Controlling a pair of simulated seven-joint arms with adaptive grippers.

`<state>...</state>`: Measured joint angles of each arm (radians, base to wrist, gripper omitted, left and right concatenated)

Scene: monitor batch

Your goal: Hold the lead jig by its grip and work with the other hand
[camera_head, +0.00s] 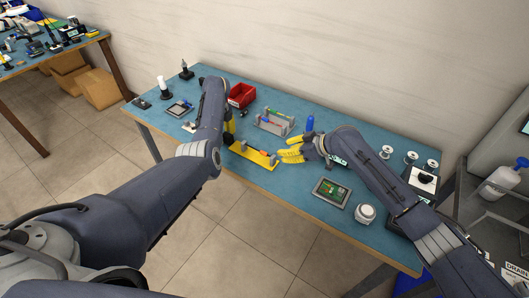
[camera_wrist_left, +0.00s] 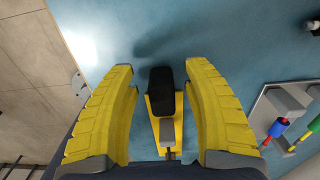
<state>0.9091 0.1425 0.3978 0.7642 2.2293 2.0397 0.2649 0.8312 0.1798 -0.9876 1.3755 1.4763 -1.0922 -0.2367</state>
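The lead jig is a long yellow plate (camera_head: 252,154) with small fittings, lying near the front edge of the blue table. In the left wrist view its yellow end (camera_wrist_left: 156,117) and upright black grip (camera_wrist_left: 161,82) stand between my left fingers. My left gripper (camera_head: 229,128) points down over the jig's left end. It is open, with a gap on both sides of the grip; it also shows in the left wrist view (camera_wrist_left: 162,85). My right gripper (camera_head: 290,149) is beside the jig's right end, its fingers apart and pointing left. The grip is hidden by my left gripper in the head view.
A grey rack (camera_head: 270,126) with coloured parts stands behind the jig. A red bin (camera_head: 242,93) is farther back, and a blue upright object (camera_head: 310,123) is near my right gripper. A green circuit board on a tray (camera_head: 332,191) and a white round item (camera_head: 365,213) are front right.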

